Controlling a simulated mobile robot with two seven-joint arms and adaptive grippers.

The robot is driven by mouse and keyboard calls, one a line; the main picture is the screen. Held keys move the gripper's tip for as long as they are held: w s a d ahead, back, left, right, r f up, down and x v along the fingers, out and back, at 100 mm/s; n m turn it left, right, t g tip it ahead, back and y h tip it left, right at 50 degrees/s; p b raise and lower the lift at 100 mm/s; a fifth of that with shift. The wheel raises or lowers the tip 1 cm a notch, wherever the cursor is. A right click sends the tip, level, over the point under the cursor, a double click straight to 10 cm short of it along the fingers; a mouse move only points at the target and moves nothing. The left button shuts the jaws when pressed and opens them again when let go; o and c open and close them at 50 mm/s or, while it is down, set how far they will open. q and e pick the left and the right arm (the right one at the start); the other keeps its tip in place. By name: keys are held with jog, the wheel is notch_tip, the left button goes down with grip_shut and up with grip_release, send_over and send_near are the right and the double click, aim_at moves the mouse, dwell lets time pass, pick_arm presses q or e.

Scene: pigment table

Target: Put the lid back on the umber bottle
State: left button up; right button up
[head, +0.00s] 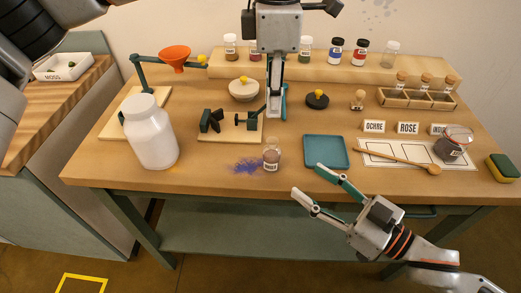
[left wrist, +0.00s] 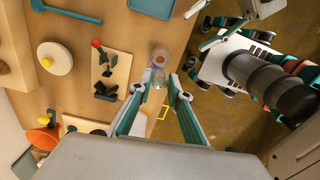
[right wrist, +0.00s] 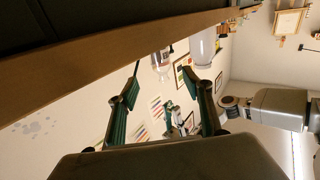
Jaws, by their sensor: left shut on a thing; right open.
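A small clear bottle with brown contents and a pale label (head: 271,155), apparently the umber one, stands upright near the table's front edge. Its label is too small to read. My left gripper (head: 273,114) points down above and behind it in the head view, apart from it. It is shut on a small pale, glassy thing (left wrist: 160,80), seemingly the lid, seen between the fingertips in the left wrist view with the bottle (left wrist: 160,57) just past it. My right gripper (head: 318,182) is open and empty in front of the table edge; the bottle (right wrist: 162,62) also shows in the right wrist view.
A large white jar (head: 150,135) stands left of the bottle, with spilled blue powder (head: 247,166) between. A teal tray (head: 325,152) lies to the right. A wooden spoon (head: 400,160) and a dark-filled jar (head: 453,145) are further right. Several bottles line the rear shelf.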

aim_at(279, 161)
pick_arm(q)
jog(key=shift+r, duration=0.1)
pick_arm(e)
jog(key=shift+a, duration=0.1)
jog(key=shift+r, duration=0.1)
jog(key=shift+w, duration=0.1)
jog(key=shift+w+a, duration=0.2)
jog(key=x, duration=1.1)
jog(key=shift+a, duration=0.15)
grip_shut()
pick_arm(q)
jog(key=shift+d+f, duration=0.1)
jog(key=shift+f, duration=2.4)
